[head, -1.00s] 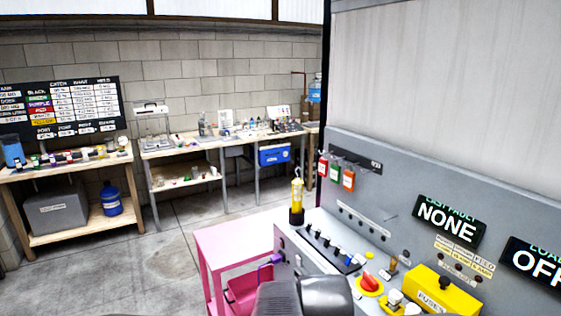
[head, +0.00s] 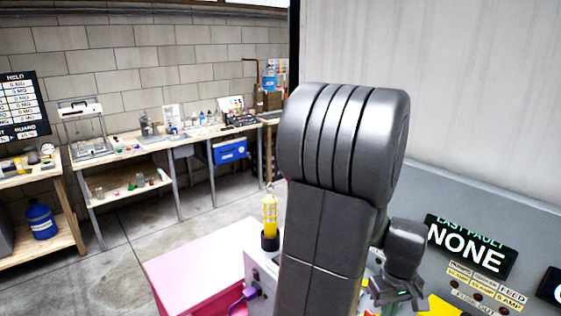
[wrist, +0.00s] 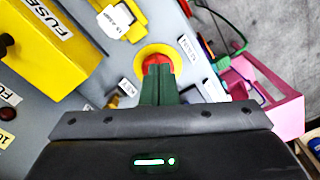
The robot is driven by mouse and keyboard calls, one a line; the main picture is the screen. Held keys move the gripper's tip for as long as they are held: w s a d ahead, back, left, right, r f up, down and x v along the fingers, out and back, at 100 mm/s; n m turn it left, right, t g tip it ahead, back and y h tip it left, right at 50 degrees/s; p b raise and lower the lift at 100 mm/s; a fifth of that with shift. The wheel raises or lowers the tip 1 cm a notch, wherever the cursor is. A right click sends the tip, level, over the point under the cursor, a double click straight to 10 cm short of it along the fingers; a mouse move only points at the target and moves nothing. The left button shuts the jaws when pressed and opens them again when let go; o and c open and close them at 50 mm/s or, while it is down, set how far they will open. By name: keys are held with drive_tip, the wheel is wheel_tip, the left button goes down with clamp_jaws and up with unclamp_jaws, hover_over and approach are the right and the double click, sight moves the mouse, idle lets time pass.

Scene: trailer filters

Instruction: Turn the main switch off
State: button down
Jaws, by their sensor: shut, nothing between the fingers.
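The main switch (wrist: 154,57) is a red knob on a round yellow plate, set on the grey panel, and shows near the top middle of the wrist view. My gripper (wrist: 159,70) has its dark green fingers together with nothing between them. The fingertips overlap the lower part of the knob in the wrist view; I cannot tell whether they touch it. The fingers hide part of the knob, so its exact setting is unclear. In the head view my arm hides the switch.
A yellow fuse box (wrist: 48,40) stands left of the switch in the wrist view, with a white-topped yellow part (wrist: 122,18) nearer. A pink cart (head: 200,262) and an upright yellow device (head: 270,218) stand beside the panel. A display (head: 468,248) reads NONE.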

wheel_tip(320, 180, down, 7)
drive_tip(key=b, duration=0.5)
drive_tip(key=shift+d, duration=0.1)
drive_tip(key=shift+w, duration=0.3)
idle(0.5)
